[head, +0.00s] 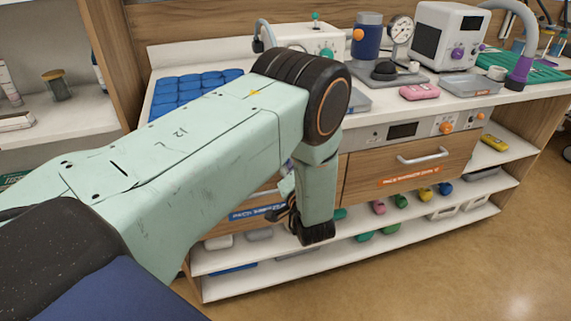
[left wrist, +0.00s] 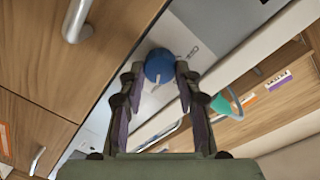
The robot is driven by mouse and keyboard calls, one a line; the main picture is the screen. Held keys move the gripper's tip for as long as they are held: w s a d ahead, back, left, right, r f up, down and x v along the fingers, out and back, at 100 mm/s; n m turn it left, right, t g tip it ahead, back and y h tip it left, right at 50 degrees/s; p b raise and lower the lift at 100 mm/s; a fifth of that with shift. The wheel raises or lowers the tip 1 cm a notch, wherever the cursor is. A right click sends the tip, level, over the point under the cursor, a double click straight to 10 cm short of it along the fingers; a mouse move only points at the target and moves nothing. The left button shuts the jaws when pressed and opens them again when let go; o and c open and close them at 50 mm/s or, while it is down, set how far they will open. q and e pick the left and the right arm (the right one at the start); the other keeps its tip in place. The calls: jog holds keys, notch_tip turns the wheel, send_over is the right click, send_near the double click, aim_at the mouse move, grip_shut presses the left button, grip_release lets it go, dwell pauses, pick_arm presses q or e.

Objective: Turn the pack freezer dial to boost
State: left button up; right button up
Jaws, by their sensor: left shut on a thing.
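A round blue dial (left wrist: 160,66) sits on a pale panel with small dark markings in the left wrist view. My left gripper (left wrist: 158,74) has its two fingers on either side of the dial and is shut on it. The markings are too small to read, so I cannot tell the dial's setting. In the head view my left arm hides the dial. A blue label (head: 258,212), seemingly the pack freezer's, shows low beside my wrist. My right gripper is not in view.
To the right, a drawer with an orange label (head: 408,177) has a silver handle (head: 422,156) and an orange knob (head: 446,127) above. The worktop holds blue packs (head: 190,90), a pink pack (head: 419,91) and devices. Open shelves below hold small coloured items.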

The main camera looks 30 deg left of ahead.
pick_arm(q)
jog(key=o, duration=1.2)
jog(key=shift+c, duration=0.2)
jog(key=v, duration=0.7)
jog(key=shift+s, duration=0.2)
jog(key=shift+d, duration=0.15)
